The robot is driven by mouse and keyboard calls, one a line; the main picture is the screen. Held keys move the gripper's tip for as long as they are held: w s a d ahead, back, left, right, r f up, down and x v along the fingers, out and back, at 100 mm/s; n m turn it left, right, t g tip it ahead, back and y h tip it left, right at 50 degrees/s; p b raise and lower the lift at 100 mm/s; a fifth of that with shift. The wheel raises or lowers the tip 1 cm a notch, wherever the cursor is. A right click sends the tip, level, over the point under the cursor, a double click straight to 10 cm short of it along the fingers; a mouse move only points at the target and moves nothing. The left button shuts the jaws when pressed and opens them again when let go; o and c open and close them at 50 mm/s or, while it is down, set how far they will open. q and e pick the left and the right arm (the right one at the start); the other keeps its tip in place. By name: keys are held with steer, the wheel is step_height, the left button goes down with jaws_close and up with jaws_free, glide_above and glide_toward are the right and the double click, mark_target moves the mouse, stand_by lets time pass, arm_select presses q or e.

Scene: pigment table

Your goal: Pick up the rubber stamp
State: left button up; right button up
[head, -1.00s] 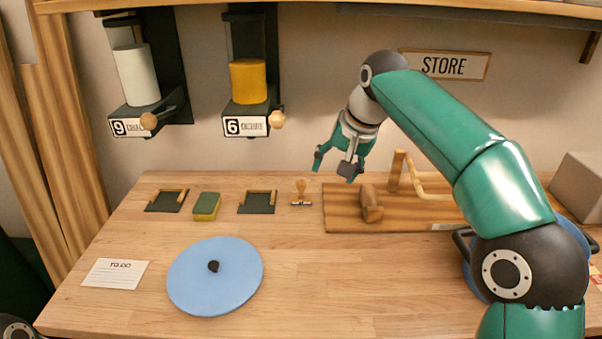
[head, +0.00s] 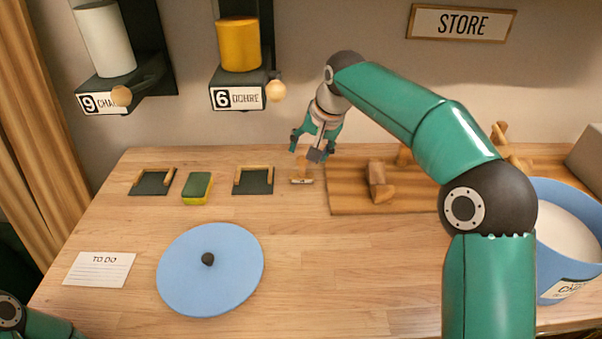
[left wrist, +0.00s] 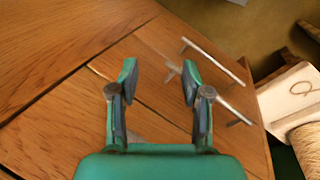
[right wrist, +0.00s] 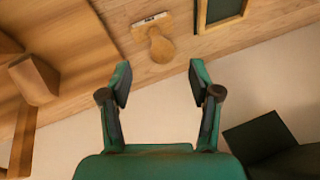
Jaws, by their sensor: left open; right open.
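The rubber stamp (head: 302,172) stands upright on the table near the back, just left of the wooden board; it has a rounded wooden handle and a flat base. My right gripper (head: 308,151) is open just above and behind it, overlapping the top of the handle in the head view. In the right wrist view the stamp (right wrist: 160,45) lies ahead of the open fingertips of my right gripper (right wrist: 160,80), roughly between their lines, with nothing held. My left gripper (left wrist: 158,80) is open and empty; in the head view only part of my left arm shows at the lower left.
The wooden board (head: 345,200) with a wooden block (head: 379,182) lies right of the stamp. A dark tray (head: 253,186) and a sponge (head: 197,188) are to its left. A blue lid (head: 210,285), a card (head: 100,270) and a blue tub (head: 575,200) stand nearer the front.

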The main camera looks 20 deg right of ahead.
mark_target(302, 169)
steer(key=shift+x, duration=3.25)
steer(key=shift+a, duration=0.15)
steer(key=shift+c, duration=0.3)
jaws_close()
